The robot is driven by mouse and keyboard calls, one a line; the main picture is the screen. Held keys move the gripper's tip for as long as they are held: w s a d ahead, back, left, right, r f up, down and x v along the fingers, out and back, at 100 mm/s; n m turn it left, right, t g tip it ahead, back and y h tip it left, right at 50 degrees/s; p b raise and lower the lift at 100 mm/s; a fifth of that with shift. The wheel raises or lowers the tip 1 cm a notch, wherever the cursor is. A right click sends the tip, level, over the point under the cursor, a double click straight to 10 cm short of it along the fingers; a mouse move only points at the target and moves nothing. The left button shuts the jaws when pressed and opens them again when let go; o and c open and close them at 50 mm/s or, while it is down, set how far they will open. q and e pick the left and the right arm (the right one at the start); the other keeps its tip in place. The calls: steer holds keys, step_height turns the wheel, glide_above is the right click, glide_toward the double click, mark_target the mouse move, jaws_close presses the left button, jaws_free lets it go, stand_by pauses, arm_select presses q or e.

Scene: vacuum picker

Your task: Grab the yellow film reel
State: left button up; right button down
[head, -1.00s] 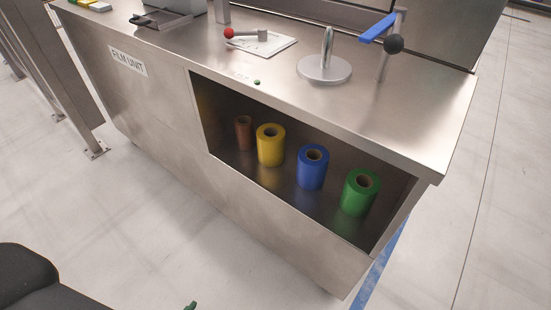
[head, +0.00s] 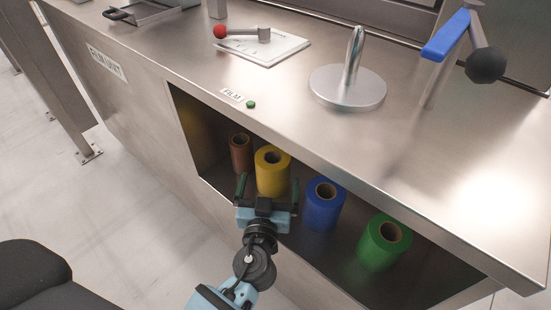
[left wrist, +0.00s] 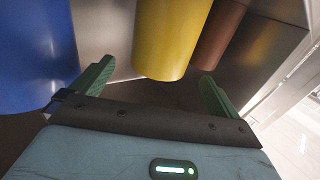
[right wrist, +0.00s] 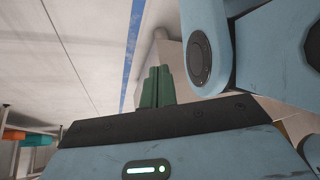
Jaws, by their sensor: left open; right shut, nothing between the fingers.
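The yellow film reel (head: 272,174) stands upright in the open recess of the counter, between a brown reel (head: 241,152) and a blue reel (head: 323,205). My left gripper (head: 268,188) is open at the front of the recess, with its green fingers spread in front of the yellow reel's lower part. In the left wrist view the yellow reel (left wrist: 170,38) shows beyond the gap between the fingers and looks apart from them. The blue reel (left wrist: 38,55) is beyond one finger and the brown reel (left wrist: 218,35) beyond the other. My right gripper (right wrist: 156,86) is shut and empty.
A green reel (head: 384,242) stands right of the blue one. The counter top (head: 300,105) overhangs the recess. On it are a metal spindle with a round base (head: 347,88), a red-knobbed lever (head: 243,34) and a blue-handled lever (head: 446,36).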

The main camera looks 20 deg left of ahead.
mark_target(272, 165)
arm_select(q)
steer(key=shift+r, duration=0.2)
steer(key=shift+x, duration=0.8)
steer(key=shift+w+a, duration=0.1)
steer(key=shift+w, duration=0.25)
steer(key=x, duration=0.1)
steer(key=p+x, duration=0.1)
steer(key=x, duration=0.2)
steer(key=shift+w+r, duration=0.3)
steer(key=shift+w+a, duration=0.15)
steer(key=shift+w, duration=0.2)
arm_select(e)
steer(key=shift+s+a+r, duration=0.2)
steer(key=shift+s+r, duration=0.05)
steer(key=shift+r, duration=0.35)
arm_select(q)
steer(key=c, duration=1.3)
arm_select(e)
steer(key=shift+s+d, duration=0.1)
steer(key=shift+s, duration=0.25)
